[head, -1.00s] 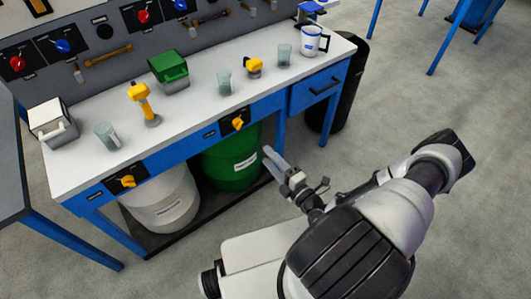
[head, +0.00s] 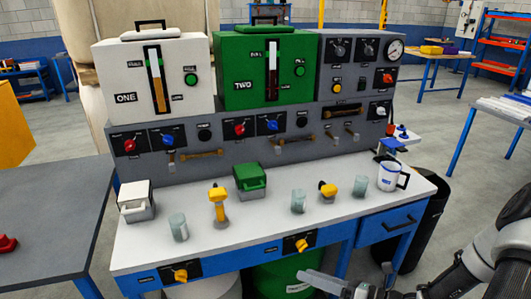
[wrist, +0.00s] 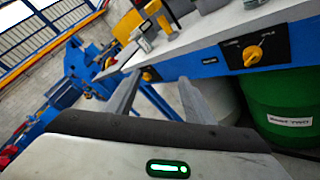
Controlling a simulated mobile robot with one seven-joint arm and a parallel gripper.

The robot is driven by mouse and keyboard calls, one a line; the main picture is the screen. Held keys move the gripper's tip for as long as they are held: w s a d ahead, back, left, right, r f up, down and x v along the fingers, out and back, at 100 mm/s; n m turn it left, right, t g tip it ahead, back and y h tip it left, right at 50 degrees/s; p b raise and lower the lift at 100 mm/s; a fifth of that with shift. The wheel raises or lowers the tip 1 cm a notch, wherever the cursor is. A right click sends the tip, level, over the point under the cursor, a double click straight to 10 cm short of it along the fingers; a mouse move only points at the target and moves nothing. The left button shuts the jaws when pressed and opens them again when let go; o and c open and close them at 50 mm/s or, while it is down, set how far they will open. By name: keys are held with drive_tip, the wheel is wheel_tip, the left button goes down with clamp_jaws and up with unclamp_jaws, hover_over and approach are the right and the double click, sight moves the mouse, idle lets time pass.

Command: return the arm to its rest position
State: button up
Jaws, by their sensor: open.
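My gripper (wrist: 157,98) is open and empty in the wrist view, its two grey fingers apart. It points toward the front edge of the workbench (head: 130,262), beside the green drum (wrist: 288,110). In the head view one grey finger (head: 322,282) shows at the bottom edge, in front of the bench, and the rest of the gripper is mostly cut off. My arm comes in from the lower right of the head view. The gripper touches nothing that I can see.
The bench top carries glasses (head: 298,201), a white mug (head: 390,176), yellow-handled fittings (head: 218,203) and small white and green boxes. Yellow knobs (head: 180,275) stick out of its front. A dark table (head: 50,215) stands at left. A black bin is at the right end.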

drive_tip(key=s+a+r+n+g+h, duration=0.1)
drive_tip(key=s+r+n+g+h, duration=0.4)
drive_tip(key=r+n, duration=0.7)
drive_tip(key=s+a+r+n+g+h, duration=0.1)
drive_tip(key=s+r+n+g+h, duration=0.45)
drive_tip(key=n, duration=0.95)
drive_tip(key=s+d+r+n+t+h+p, duration=0.1)
drive_tip(key=r+n+t+p, duration=0.1)
drive_tip(key=r+p, duration=0.3)
drive_tip(key=s+d+r+n+t+h+p, duration=0.1)
drive_tip(key=r+p, duration=0.4)
drive_tip(key=r, duration=0.9)
drive_tip(key=s+d+r+n+t+h+p, duration=0.1)
drive_tip(key=s+r+n+t+p, duration=0.1)
drive_tip(key=r+p, duration=0.4)
wheel_tip(320, 180, up, 3)
drive_tip(key=shift+s+r+n+t+h, duration=0.3)
drive_tip(key=shift+n+t, duration=0.3)
drive_tip(key=shift+t, duration=0.65)
drive_tip(key=shift+f, duration=0.1)
drive_tip(key=shift+c, duration=0.3)
